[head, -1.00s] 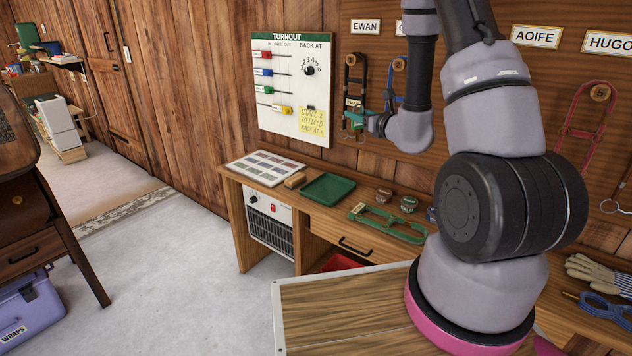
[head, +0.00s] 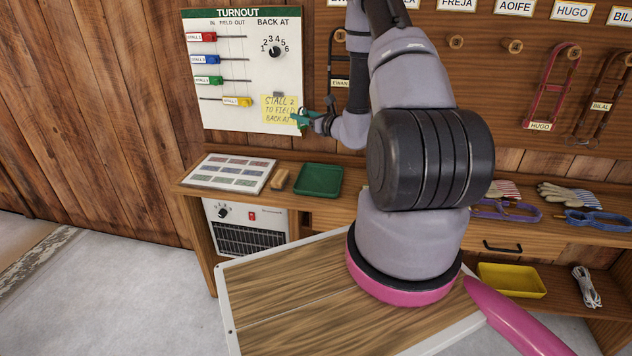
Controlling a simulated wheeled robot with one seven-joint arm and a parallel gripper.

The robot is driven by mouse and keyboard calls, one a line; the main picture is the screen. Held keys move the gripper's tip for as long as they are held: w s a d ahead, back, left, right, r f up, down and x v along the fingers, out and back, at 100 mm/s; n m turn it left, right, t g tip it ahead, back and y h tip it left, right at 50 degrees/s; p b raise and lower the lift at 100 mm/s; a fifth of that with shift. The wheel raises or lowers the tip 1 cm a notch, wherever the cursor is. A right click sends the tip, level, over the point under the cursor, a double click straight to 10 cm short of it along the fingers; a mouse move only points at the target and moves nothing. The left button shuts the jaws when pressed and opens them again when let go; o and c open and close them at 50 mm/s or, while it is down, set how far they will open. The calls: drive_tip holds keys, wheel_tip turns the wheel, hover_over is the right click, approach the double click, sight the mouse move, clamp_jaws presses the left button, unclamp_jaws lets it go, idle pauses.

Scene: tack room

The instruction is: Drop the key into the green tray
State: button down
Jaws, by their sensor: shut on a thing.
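The green tray (head: 318,180) lies on the wooden bench below the turnout board, and its visible inside looks empty. My gripper (head: 303,119) is in front of the lower right of the turnout board, beside the yellow note. It is well above the bench and a little left of the tray in the picture. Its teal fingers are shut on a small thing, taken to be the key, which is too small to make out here.
A wooden block (head: 279,180) and a chart sheet (head: 230,173) lie left of the tray. The turnout board (head: 228,105) stands behind, with a yellow note (head: 279,110). A yellow tray (head: 511,280) sits below. My arm hides the bench middle.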

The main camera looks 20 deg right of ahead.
drive_tip(key=d+f, duration=0.4)
drive_tip(key=f, duration=0.4)
drive_tip(key=w+d+f, duration=0.1)
drive_tip(key=d+f, duration=0.3)
drive_tip(key=f, duration=0.5)
drive_tip(key=shift+f, duration=0.15)
drive_tip(key=shift+c, duration=1.3)
unclamp_jaws()
drive_tip(key=v, duration=1)
drive_tip(key=shift+s, duration=0.4)
